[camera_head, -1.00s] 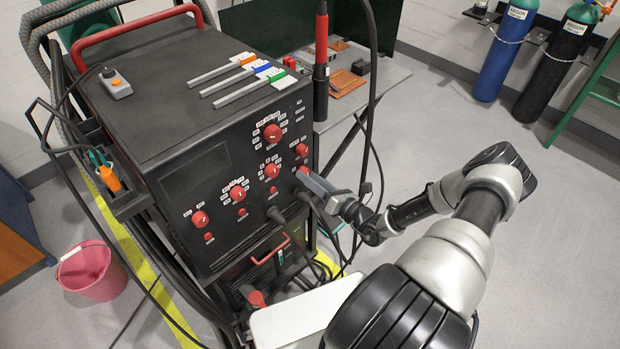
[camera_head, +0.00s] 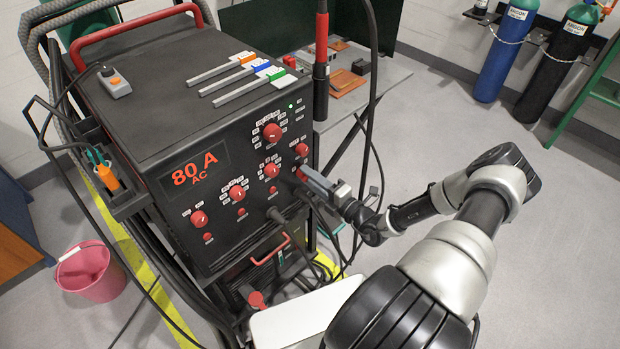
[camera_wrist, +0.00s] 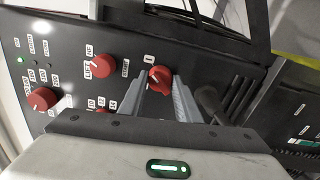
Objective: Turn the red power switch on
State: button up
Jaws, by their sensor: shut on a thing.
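The red power switch (camera_wrist: 160,78) is a round red knob at the lower right of the black welding machine's front panel. In the wrist view it sits between my gripper's (camera_wrist: 159,84) two grey fingers, which are shut on it. In the head view my gripper (camera_head: 306,177) reaches the panel from the right and hides most of the switch (camera_head: 300,171). The panel display (camera_head: 194,167) is lit and reads "80 A AC" in red. A small green light (camera_head: 291,106) glows at the panel's upper right.
Other red knobs (camera_head: 272,132) sit close by on the panel. A dark cable plug (camera_wrist: 210,98) is beside my right finger in the wrist view. Cables hang at the machine's right side. A pink bucket (camera_head: 90,274) stands on the floor at left.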

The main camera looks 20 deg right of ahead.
jog(key=shift+m, duration=0.6)
jog(key=o, duration=1.1)
jog(key=shift+c, duration=0.2)
jog(key=v, duration=1.7)
jog(key=shift+s, duration=0.25)
jog(key=shift+d, duration=0.15)
jog(key=shift+f+n, duration=0.1)
jog(key=shift+n, duration=0.2)
